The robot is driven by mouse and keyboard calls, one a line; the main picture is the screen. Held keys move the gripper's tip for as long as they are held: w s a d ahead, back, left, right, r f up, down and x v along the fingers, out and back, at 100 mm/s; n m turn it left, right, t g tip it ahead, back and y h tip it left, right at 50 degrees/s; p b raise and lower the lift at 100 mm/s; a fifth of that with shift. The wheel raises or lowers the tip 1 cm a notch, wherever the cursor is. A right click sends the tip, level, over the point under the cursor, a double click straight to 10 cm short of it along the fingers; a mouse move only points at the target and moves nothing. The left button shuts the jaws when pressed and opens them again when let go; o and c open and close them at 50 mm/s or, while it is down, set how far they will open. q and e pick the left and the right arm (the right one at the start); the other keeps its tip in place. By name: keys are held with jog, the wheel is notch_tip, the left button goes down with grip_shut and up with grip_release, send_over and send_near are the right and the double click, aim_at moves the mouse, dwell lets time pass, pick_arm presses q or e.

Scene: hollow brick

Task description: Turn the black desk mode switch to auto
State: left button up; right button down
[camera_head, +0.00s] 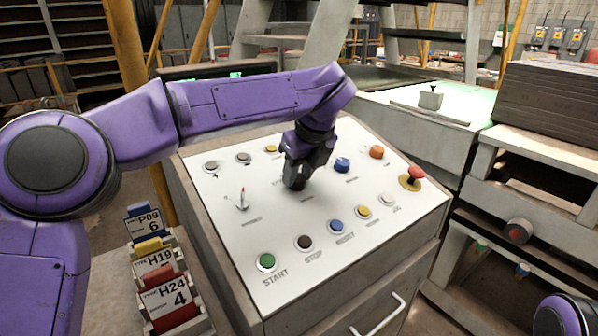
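The white control desk (330,215) stands in the middle of the view with buttons and switches on its sloping top. My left gripper (296,182) points down at the middle of the panel, its dark fingers close to or touching the surface. The black mode switch cannot be made out separately; the dark fingers cover the spot between small labels, which are too small to read. I cannot tell whether the fingers are open or shut on something. My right gripper is out of view; only a purple part of my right arm shows at the bottom right.
A small lever (242,202) stands left of the gripper, and a blue button (342,165) is close on its right. A red mushroom button (414,174) is at the right edge. Green START (266,262) and dark STOP (304,242) buttons line the front. Labelled card holders (162,280) stand left.

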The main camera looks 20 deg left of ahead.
pick_arm(q)
jog(key=shift+f+m, duration=0.15)
jog(key=shift+m, duration=0.15)
jog(key=m+p, duration=0.2)
jog(key=m, duration=0.2)
jog(key=shift+m, duration=0.3)
jog(key=m+p, duration=0.4)
jog(key=shift+m+h, duration=0.3)
jog(key=shift+h, duration=0.1)
jog(key=m+p, duration=0.8)
jog(key=shift+s+h, duration=0.15)
jog(key=shift+h, duration=0.25)
jog(key=shift+m+p, duration=0.8)
jog(key=shift+p, duration=0.3)
jog(key=shift+f+m+p, duration=0.25)
jog(key=shift+m+p, duration=0.15)
jog(key=shift+d, duration=0.1)
jog(key=o, duration=1)
jog(key=shift+w, duration=0.25)
